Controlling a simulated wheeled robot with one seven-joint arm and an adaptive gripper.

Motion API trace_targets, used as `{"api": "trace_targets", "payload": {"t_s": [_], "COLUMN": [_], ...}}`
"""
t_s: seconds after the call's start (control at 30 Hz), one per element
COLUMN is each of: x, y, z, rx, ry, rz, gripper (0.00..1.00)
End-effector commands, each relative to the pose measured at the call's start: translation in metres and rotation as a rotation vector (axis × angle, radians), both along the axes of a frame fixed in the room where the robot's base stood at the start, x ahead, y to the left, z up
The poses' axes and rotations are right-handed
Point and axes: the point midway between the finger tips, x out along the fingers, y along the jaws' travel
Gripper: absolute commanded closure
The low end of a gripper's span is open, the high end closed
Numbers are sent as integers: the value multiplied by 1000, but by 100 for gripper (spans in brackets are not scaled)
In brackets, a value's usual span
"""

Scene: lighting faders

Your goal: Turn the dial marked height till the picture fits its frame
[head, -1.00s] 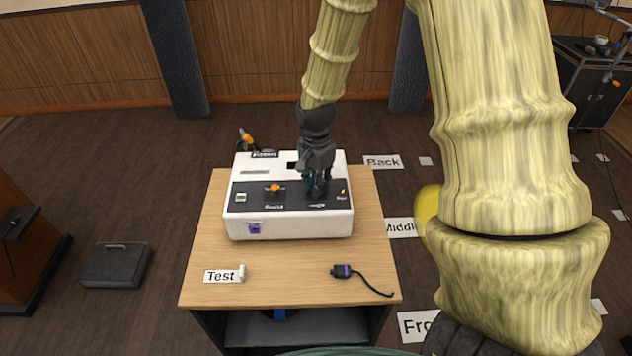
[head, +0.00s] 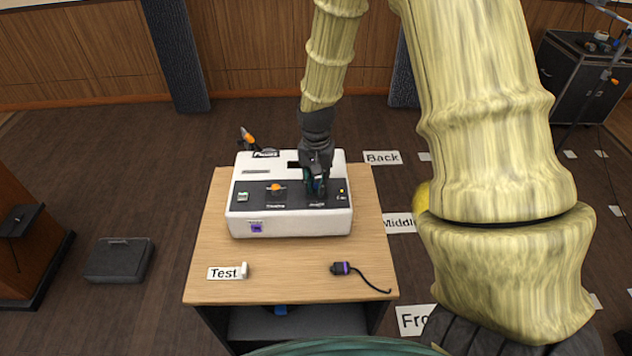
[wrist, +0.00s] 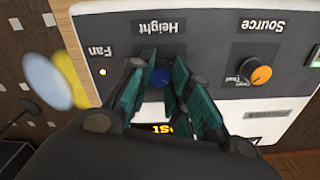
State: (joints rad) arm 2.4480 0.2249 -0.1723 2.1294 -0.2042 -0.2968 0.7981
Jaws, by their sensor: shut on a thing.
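The white console (head: 290,225) with a dark sloping panel stands on the wooden table. My gripper (head: 315,187) reaches down to the right part of that panel. The label "Height" (wrist: 159,27) is beside this dial. The fingers hide much of the dial, and I cannot read its pointer. An orange dial (wrist: 261,75) marked "Source" is apart from the fingers. The projected picture and its frame are not in view.
A purple plug with a black cable (head: 341,268) and a "Test" card (head: 223,273) lie on the table front (head: 290,290). A purple socket (head: 256,227) is in the console's front. A dark case (head: 120,260) lies left.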

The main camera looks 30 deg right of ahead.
Motion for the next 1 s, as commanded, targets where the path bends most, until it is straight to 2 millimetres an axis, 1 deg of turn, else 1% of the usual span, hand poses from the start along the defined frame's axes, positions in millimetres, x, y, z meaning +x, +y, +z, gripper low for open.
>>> {"api": "trace_targets", "payload": {"t_s": [0.3,0.33,0.43,0.47,0.8,0.87,1.0], "x": [0,0,0,0,1,1,1], "y": [-1,-1,0,0,0,0,0], "z": [0,0,0,0,2,5,18], "rx": [-1,-1,-1,-1,0,-1,-1], "ry": [-1,-1,-1,-1,-1,-2,-2], "rz": [1,1,1,1,1,1,1], "gripper": [100,77,58,57,57,57,57]}}
